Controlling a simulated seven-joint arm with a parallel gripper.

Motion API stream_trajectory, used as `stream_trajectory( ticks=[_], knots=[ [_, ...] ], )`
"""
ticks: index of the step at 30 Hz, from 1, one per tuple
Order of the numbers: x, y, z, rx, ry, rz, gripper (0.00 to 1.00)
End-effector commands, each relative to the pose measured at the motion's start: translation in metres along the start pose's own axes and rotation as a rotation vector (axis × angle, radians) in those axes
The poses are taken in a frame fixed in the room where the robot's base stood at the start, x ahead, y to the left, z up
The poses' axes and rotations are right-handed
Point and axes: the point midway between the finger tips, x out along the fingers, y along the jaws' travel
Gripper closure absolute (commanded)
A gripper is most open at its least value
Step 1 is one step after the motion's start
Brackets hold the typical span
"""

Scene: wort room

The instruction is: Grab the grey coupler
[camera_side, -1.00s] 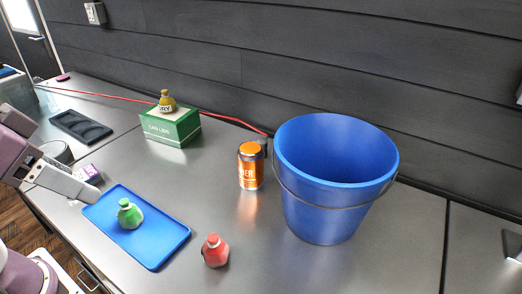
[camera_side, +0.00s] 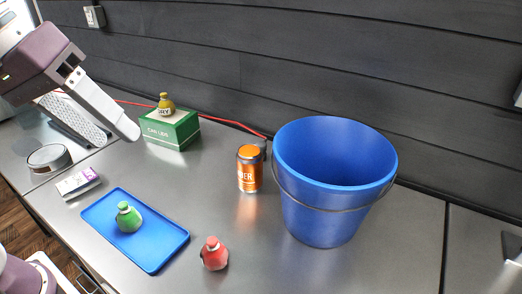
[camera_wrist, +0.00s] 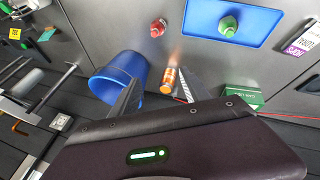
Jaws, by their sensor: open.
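I cannot make out a grey coupler in either view. Three small knobbed, bottle-like pieces show in the side view: a yellow one (camera_side: 166,104) on a green box (camera_side: 171,130), a green one (camera_side: 128,217) on a blue tray (camera_side: 165,257), and a red one (camera_side: 214,254) on the bare counter. The red piece (camera_wrist: 157,28) and green piece (camera_wrist: 229,25) also show in the wrist view. My gripper (camera_side: 119,137) is open and empty, raised left of the green box. In the wrist view my gripper (camera_wrist: 158,75) points toward the orange can. The bucket's floor is hidden.
A large blue bucket (camera_side: 325,215) stands at the right, with an orange can (camera_side: 250,170) left of it. A small white-purple box (camera_side: 78,183) and a round tin (camera_side: 49,157) lie at the left. A red cable runs along the dark wall.

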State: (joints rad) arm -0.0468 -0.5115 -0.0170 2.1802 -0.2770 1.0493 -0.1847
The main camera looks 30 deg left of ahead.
Motion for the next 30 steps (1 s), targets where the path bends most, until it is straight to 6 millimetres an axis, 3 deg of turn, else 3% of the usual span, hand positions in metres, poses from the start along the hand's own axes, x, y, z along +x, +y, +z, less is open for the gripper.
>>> stream_trajectory(
  ticks=[3,6,9,14,18,19,25,27,30],
  knots=[
    [0.019,0.045,-0.052,-0.335,-0.089,0.149,0.46],
    [0.041,0.076,-0.111,-0.675,-0.172,0.281,0.46],
    [0.068,0.091,-0.176,-1.039,-0.265,0.4,0.46],
    [0.12,0.078,-0.274,-1.591,-0.405,0.554,0.46],
    [0.174,0.037,-0.343,-2.044,-0.518,0.666,0.46],
    [0.188,0.027,-0.349,-2.115,-0.54,0.68,0.46],
    [0.313,-0.016,-0.292,-2.092,-0.536,0.664,0.46],
    [0.347,-0.029,-0.279,-2.089,-0.533,0.668,0.46],
    [0.38,-0.042,-0.267,-2.083,-0.531,0.675,0.46]
  ],
)
